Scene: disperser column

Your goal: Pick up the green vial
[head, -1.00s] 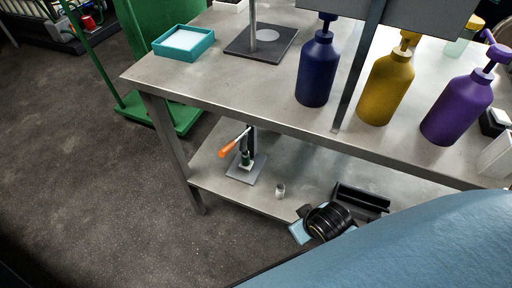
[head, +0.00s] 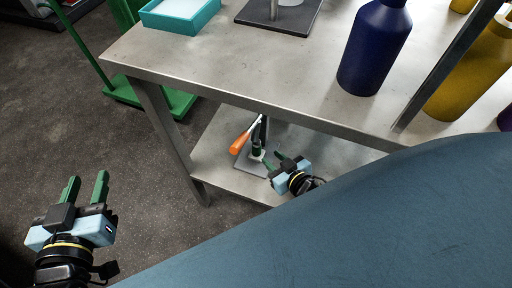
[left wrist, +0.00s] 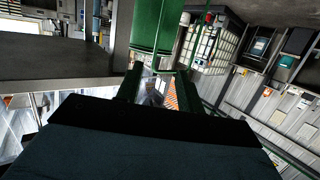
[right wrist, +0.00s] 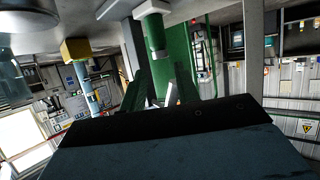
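A small green vial (head: 257,152) appears to sit upright in the hand press on the lower shelf, beside the orange handle (head: 240,143); it is small and partly hard to make out. My right gripper (head: 288,158) is just right of it in the head view, fingers apart, with no contact visible. The right wrist view shows its two fingers (right wrist: 161,88) apart with nothing clearly between them. My left gripper (head: 85,182) is open and empty over the floor, left of the table; its fingers also show apart in the left wrist view (left wrist: 158,84).
The metal table (head: 240,92) has its top edge above the right gripper and a leg (head: 172,140) to the left. On top stand a teal tray (head: 180,15), a blue bottle (head: 375,50) and a yellow bottle (head: 470,75).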

